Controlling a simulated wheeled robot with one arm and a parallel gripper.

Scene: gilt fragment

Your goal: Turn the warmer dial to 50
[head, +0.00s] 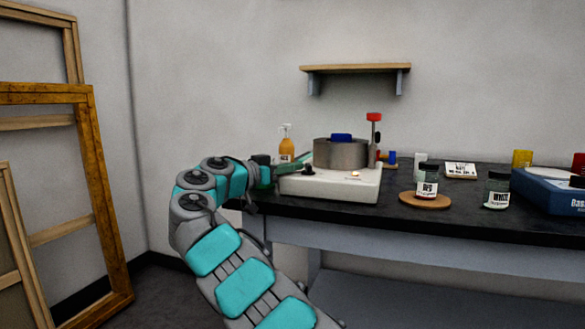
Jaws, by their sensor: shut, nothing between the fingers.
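The white warmer (340,188) sits near the left end of the dark-topped bench. Its black dial (308,169) is on the left of its front; the setting is too small to read. An orange light (355,174) glows on the right of its front. A metal pot (340,153) with something blue in it stands on top. My gripper (298,163) reaches in from the left, shut and empty, its tips close to the dial. I cannot tell whether they touch it.
An orange bottle (286,148) stands behind my gripper. A red-topped post (374,135) rises beside the pot. A jar labelled RED (428,180) stands on a round wooden coaster (425,201). A jar labelled WHITE (497,190) and a blue box (550,190) are farther right.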

